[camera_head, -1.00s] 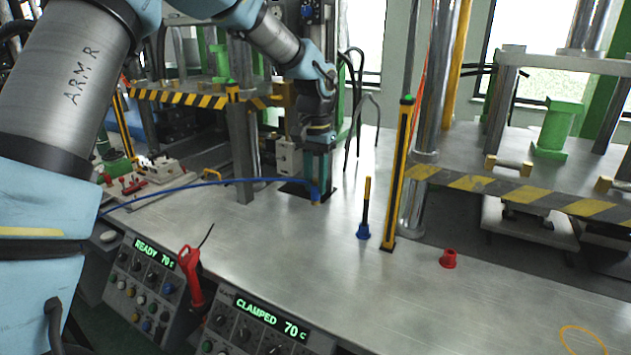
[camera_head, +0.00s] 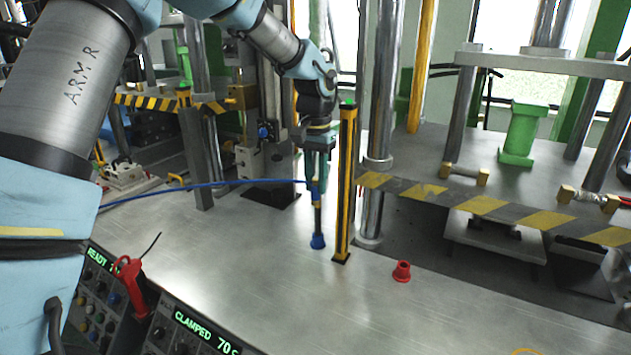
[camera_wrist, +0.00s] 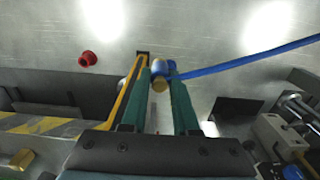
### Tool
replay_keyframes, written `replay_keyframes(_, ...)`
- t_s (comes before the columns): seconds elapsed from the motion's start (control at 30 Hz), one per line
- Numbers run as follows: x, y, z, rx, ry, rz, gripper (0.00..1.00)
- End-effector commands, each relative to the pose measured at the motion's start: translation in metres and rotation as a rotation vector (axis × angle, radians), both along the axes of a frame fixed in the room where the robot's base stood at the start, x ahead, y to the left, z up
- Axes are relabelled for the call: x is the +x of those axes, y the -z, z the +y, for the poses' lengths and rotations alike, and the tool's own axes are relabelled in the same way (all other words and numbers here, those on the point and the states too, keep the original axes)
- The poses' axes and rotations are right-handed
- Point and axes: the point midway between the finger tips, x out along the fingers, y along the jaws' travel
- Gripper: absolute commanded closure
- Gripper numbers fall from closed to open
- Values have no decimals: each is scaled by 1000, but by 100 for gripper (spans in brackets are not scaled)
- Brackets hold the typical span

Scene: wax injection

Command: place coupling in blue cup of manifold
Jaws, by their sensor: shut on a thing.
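My gripper (camera_head: 318,180) is shut on the coupling (camera_head: 315,188), a small blue and yellow piece at the end of a blue hose (camera_head: 220,183). In the wrist view the green fingers (camera_wrist: 160,72) reach toward the coupling's brass-yellow part (camera_wrist: 160,86).
A yellow-and-black post (camera_head: 345,190) stands just right of the gripper. A red cup (camera_head: 402,271) sits on the table (camera_head: 250,285) farther right. A striped press edge (camera_head: 480,205) bounds the right side. The table's front middle is clear.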

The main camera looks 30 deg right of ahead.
Motion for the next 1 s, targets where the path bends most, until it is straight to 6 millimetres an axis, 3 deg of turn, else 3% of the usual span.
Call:
replay_keyframes(0.27,7,9,30,1,-61,0,100)
replay_keyframes(0.57,20,29,92,3,-186,-1,100)
replay_keyframes(0.77,35,53,163,4,-332,1,100)
replay_keyframes(1.0,63,98,298,5,-612,4,100)
